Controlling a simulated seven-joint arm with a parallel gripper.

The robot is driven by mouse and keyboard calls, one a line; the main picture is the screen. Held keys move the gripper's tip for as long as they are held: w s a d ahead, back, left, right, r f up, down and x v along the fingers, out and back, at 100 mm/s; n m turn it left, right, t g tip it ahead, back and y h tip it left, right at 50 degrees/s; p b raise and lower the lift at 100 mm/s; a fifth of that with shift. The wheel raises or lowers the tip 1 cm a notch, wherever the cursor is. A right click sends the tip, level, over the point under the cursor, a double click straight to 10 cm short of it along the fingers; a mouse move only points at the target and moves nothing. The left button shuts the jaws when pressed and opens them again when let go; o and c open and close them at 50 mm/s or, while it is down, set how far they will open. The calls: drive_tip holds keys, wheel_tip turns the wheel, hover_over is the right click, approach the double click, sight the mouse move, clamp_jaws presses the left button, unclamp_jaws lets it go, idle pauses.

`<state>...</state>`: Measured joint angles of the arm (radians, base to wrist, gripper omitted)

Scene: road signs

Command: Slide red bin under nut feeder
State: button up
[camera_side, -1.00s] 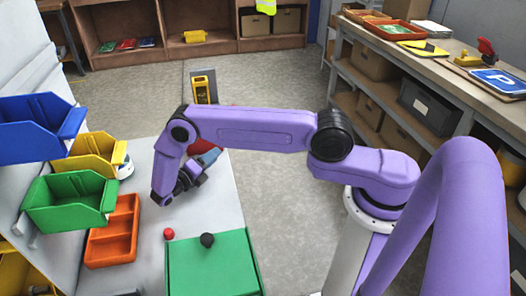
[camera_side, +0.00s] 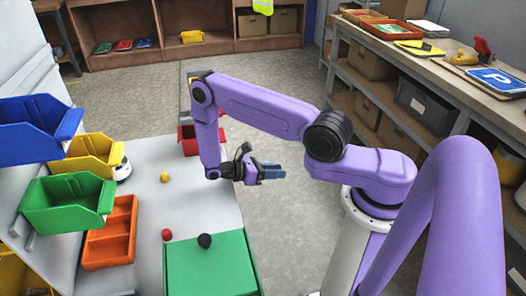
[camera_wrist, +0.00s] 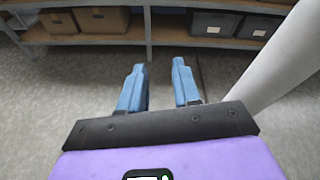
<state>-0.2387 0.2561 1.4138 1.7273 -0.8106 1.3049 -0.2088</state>
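A red bin (camera_side: 187,141) stands at the far end of the pale worktop, partly hidden behind my forearm. My gripper (camera_side: 272,171) is to the right of the bin and apart from it, beyond the worktop's right edge, with its blue fingers pointing right. In the wrist view my gripper (camera_wrist: 158,68) has its two blue fingers spread with nothing between them. Floor and shelving lie beyond them. I cannot tell for sure which thing is the nut feeder; a small white rounded device (camera_side: 123,171) shows beside the yellow bin.
Blue (camera_side: 38,130), yellow (camera_side: 88,155) and green (camera_side: 68,200) bins hang at left. An orange tray (camera_side: 110,236) lies below them. A yellow knob (camera_side: 164,178), red ball (camera_side: 167,235) and black knob (camera_side: 205,241) stand nearby, with a green box (camera_side: 212,270) at front. Mid-worktop is mostly clear.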

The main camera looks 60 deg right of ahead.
drive_tip(key=a+f+n+t+y, duration=0.6)
drive_tip(key=a+f+t+y, duration=0.2)
drive_tip(key=f+t+y, duration=0.4)
drive_tip(key=w+d+r+t+y, duration=0.1)
drive_tip(key=w+d+r+t, duration=0.1)
drive_tip(key=w+r+t, duration=0.5)
drive_tip(key=s+d+r+t+h, duration=0.2)
drive_tip(key=d+r+t+h, duration=0.4)
drive_tip(key=r, duration=0.5)
drive_tip(key=shift+s+d+t, duration=0.15)
drive_tip(key=shift+s+t, duration=0.15)
drive_tip(key=shift+t, duration=0.1)
drive_tip(key=shift+w+n, duration=0.15)
drive_tip(key=shift+n, duration=0.15)
drive_tip(key=x, duration=1.7)
